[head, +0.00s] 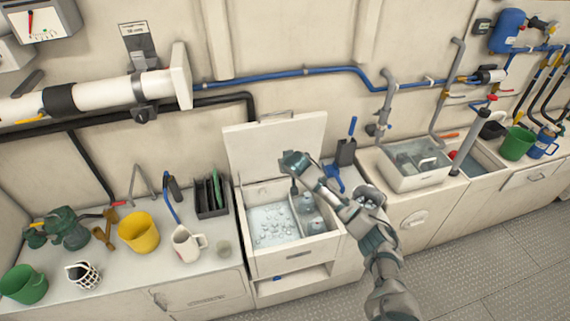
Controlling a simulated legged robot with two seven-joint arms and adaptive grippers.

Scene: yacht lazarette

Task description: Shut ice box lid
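The ice box (296,247) is set in the counter, with its white lid (258,146) raised and leaning back near the wall. Ice (272,222) fills the left of the box, and a compartment on the right holds bottles (312,217). My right arm comes in from the lower right, and its gripper (294,162) is over the back right of the box, in front of the lid's lower right part. I cannot tell whether it touches the lid or how far its fingers are apart. My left gripper is not in view.
To the right are a dark holder with a blue-handled tool (346,150) and a sink (413,165). A blue pipe (300,72) runs along the wall above.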

